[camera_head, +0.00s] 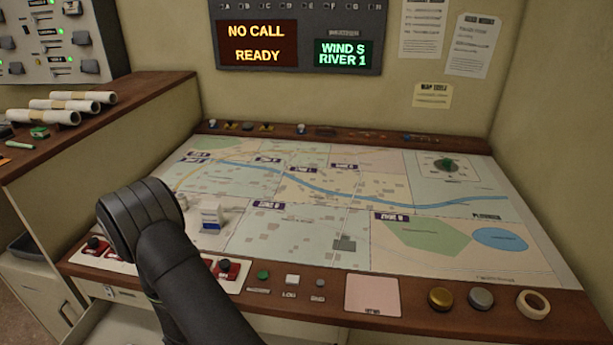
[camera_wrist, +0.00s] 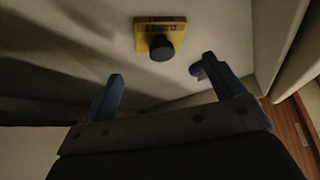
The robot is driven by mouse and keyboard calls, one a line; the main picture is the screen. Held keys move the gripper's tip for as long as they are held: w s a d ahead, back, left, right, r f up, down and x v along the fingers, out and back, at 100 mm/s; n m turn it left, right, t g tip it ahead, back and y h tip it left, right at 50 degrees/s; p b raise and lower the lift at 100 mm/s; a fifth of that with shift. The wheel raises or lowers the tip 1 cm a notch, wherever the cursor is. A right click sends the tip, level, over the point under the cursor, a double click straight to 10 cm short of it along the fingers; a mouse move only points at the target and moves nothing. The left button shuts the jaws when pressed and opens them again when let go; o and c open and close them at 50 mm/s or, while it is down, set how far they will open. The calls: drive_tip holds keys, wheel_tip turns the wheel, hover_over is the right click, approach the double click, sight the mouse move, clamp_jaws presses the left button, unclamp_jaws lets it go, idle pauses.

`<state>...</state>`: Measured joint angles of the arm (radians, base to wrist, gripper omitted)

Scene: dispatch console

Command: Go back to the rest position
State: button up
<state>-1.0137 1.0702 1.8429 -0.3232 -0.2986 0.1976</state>
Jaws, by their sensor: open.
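My gripper (camera_wrist: 163,72) shows in the wrist view with its two blue-grey fingers spread apart and nothing between them. Past the fingertips, a yellow block (camera_wrist: 176,24) with a dark round knob lies on a pale, shadowed surface. In the head view my dark arm rises over the left front of the console, and my gripper itself is not visible there. The map table (camera_head: 290,240) lies beyond the arm.
A pale open drawer (camera_head: 118,326) shows below the console's front edge. A white and blue block (camera_head: 211,217) stands on the map beside my arm. Red switches (camera_head: 228,269) line the front rail. Paper rolls (camera_head: 70,105) lie on the left shelf.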

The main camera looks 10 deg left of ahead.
drive_tip(key=x, duration=0.5)
drive_tip(key=shift+f, duration=0.2)
drive_tip(key=a+r+m+t+h, duration=0.1)
drive_tip(key=a+r+m, duration=0.15)
drive_tip(key=r, duration=1.05)
drive_tip(key=a+r+m+t, duration=0.1)
drive_tip(key=a+r, duration=0.2)
drive_tip(key=r, duration=1)
drive_tip(key=shift+m+h, duration=0.3)
drive_tip(key=shift+m, duration=0.45)
drive_tip(key=w+d+r, duration=0.1)
drive_tip(key=w, duration=0.1)
drive_tip(key=w+d+r, duration=0.1)
drive_tip(key=w+r, duration=0.1)
drive_tip(key=w+d+r, duration=0.2)
drive_tip(key=w, duration=0.1)
drive_tip(key=shift+w+d, duration=0.45)
drive_tip(key=shift+o, duration=1.4)
drive_tip(key=shift+r, duration=0.15)
